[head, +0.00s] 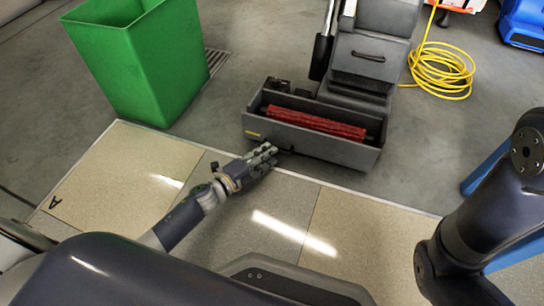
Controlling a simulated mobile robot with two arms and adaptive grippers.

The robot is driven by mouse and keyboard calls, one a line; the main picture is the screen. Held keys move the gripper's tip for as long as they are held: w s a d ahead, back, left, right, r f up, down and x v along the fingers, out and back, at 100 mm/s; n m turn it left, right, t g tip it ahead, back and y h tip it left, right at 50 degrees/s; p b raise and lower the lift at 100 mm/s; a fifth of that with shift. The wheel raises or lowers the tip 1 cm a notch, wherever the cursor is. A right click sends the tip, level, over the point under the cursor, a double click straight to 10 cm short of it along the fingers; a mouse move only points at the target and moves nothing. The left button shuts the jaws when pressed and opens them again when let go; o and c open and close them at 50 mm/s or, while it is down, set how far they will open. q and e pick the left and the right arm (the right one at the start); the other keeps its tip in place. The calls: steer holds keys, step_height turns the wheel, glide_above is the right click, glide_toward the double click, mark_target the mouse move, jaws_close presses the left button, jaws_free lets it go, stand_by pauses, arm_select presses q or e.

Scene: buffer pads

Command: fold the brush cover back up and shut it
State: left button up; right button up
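The floor machine (366,58) stands at the top centre with its dark grey brush housing (350,152) at the front. The housing is open at the top, and a red brush roll (315,122) shows inside. I cannot tell which panel is the hinged cover; the long front panel stands along the near side of the brush. My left gripper (269,154) is at the lower left front of that panel, close to its bottom edge. Whether it touches the panel, or how far its fingers are apart, is unclear. My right arm shows at the right, but its gripper is out of view.
A green bin (150,70) stands at the upper left. A coiled yellow cable (440,72) lies right of the machine. A blue object (524,24) is at the top right corner. Tiled pads (120,165) cover the near floor, and grey floor is clear right of the housing.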

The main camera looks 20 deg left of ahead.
arm_select(q)
steer(key=shift+b+x, duration=0.45)
steer(key=shift+x, duration=1)
jaws_close()
